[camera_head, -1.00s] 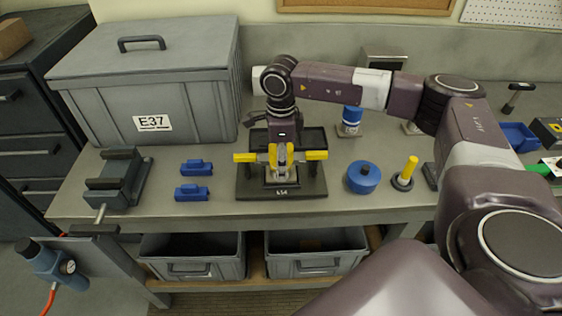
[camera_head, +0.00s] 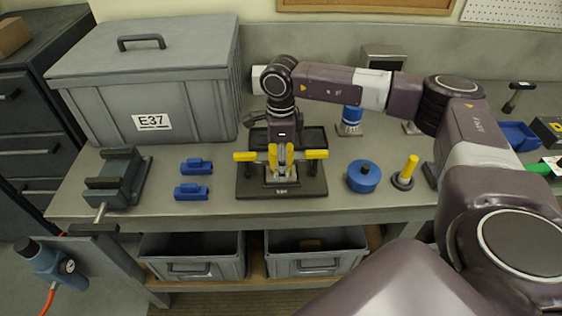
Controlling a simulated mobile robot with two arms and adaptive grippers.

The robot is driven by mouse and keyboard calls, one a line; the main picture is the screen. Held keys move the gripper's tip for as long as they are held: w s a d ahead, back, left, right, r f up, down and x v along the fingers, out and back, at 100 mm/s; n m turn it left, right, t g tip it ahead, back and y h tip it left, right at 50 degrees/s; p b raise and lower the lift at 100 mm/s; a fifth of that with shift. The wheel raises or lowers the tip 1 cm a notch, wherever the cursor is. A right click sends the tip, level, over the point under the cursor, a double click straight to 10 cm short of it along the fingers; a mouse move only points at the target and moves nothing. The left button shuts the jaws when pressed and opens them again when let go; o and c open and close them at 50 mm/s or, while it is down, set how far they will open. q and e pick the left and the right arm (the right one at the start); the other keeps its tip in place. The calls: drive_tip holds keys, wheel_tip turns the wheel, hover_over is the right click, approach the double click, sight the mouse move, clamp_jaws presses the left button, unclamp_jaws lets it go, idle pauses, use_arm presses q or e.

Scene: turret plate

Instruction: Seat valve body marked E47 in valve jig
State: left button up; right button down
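The jig (camera_head: 250,190) is a dark plate on the bench with a yellow-handled clamp on each side, the left (camera_head: 244,157) and the right (camera_head: 316,154). Its small front label is too blurred to read surely. A small grey part (camera_head: 283,176) shows at the jig's centre, partly hidden; no E47 mark is legible on it. My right gripper (camera_head: 281,156) points down over the jig, its yellow fingertips at either side of the grey part's top. Whether they grip it or stand clear cannot be told. My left gripper is not in view.
A grey lidded crate (camera_head: 100,105) marked E37 stands at the back left, behind a dark vise (camera_head: 118,178). Two blue blocks (camera_head: 196,166) (camera_head: 191,191) lie left of the jig. A blue round part (camera_head: 364,178) and a yellow-handled tool (camera_head: 407,172) stand to its right.

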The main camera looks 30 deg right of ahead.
drive_tip(key=c, duration=1)
unclamp_jaws()
drive_tip(key=shift+f, duration=0.1)
wheel_tip(320, 180, up, 12)
drive_tip(key=shift+r, duration=0.15)
